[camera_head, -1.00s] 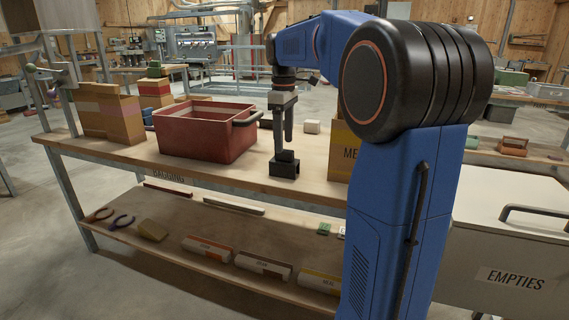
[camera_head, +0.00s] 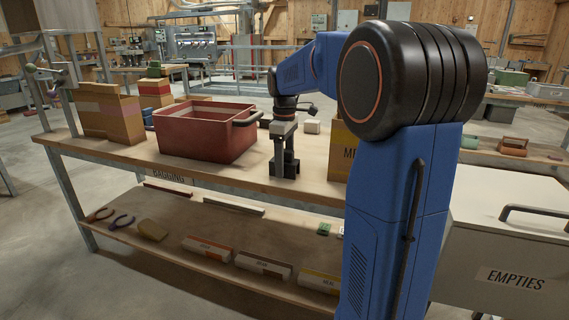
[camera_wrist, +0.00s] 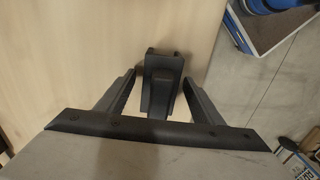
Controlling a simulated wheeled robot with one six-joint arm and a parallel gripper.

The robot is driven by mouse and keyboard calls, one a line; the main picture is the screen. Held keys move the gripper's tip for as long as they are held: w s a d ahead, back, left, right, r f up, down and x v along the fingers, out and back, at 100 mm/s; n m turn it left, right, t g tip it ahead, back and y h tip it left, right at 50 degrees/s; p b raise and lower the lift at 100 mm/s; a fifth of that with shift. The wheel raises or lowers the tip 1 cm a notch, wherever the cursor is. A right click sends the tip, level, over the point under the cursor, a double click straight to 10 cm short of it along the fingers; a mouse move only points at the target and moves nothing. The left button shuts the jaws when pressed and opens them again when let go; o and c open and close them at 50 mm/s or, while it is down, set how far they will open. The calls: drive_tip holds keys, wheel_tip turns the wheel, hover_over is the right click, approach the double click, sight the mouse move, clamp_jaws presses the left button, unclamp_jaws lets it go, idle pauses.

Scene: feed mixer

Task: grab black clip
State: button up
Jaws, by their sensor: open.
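The black clip (camera_head: 277,166) stands on the wooden bench top near its front edge, to the right of the red crate. In the wrist view the black clip (camera_wrist: 160,82) lies between the two fingers of my gripper (camera_wrist: 160,85), which are open with a gap on both sides. In the head view my gripper (camera_head: 284,150) points down over the clip and hides part of it. I cannot tell whether either finger touches the clip.
The red crate (camera_head: 197,146) with a dark handle stands left of my gripper. A small whitish block (camera_head: 312,127) and a yellow box (camera_head: 343,150) stand to the right. The bench's front edge is close; a lower shelf (camera_head: 165,222) lies below.

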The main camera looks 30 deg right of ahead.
drive_tip(key=shift+c, duration=0.2)
drive_tip(key=c, duration=1.1)
drive_tip(key=shift+r, duration=0.2)
